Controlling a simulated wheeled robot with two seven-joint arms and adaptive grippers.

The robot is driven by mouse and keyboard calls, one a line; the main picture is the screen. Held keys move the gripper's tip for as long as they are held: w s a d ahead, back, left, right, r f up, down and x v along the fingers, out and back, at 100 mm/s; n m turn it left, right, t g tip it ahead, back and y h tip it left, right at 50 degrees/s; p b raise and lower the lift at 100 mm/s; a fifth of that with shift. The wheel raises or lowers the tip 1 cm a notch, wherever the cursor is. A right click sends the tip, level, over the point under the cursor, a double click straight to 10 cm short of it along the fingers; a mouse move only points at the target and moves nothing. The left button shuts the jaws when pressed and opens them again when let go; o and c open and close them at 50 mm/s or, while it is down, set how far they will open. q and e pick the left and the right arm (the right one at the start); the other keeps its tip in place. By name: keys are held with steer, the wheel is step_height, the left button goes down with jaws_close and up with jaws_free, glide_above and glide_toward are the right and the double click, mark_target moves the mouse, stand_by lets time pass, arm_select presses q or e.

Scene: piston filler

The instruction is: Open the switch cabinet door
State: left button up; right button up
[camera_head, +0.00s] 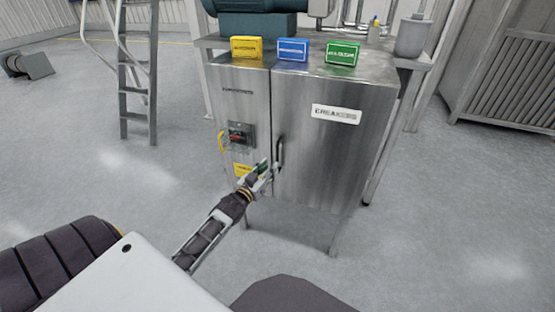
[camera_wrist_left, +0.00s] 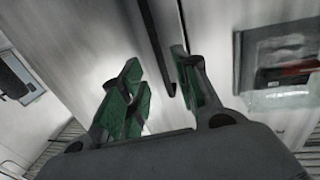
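The steel switch cabinet (camera_head: 325,150) stands ahead of me, and its wide right door looks shut. A dark upright bar handle (camera_head: 281,152) sits near that door's left edge, beside the seam. My left gripper (camera_head: 264,172) is at the handle's lower end. In the left wrist view my left gripper (camera_wrist_left: 157,80) has its green-padded fingers apart. The dark handle (camera_wrist_left: 158,45) appears between them, closer to the right-hand finger in that picture; I cannot tell whether they touch. My right gripper is not in view.
Yellow (camera_head: 246,48), blue (camera_head: 293,50) and green (camera_head: 343,54) boxes stand on top. A ladder (camera_head: 137,80) stands behind left.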

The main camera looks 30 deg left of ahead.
mark_target(277, 159)
arm_select(q)
steer(key=shift+w, duration=0.7)
steer(key=shift+w+a+b, duration=0.1)
steer(key=shift+w+b, duration=0.3)
steer(key=shift+w, duration=2.5)
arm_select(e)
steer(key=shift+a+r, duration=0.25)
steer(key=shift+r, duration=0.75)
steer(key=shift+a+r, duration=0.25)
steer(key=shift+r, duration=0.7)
arm_select(q)
steer(key=shift+c, duration=0.2)
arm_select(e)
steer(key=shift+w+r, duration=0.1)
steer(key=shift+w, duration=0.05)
arm_select(q)
jaws_close()
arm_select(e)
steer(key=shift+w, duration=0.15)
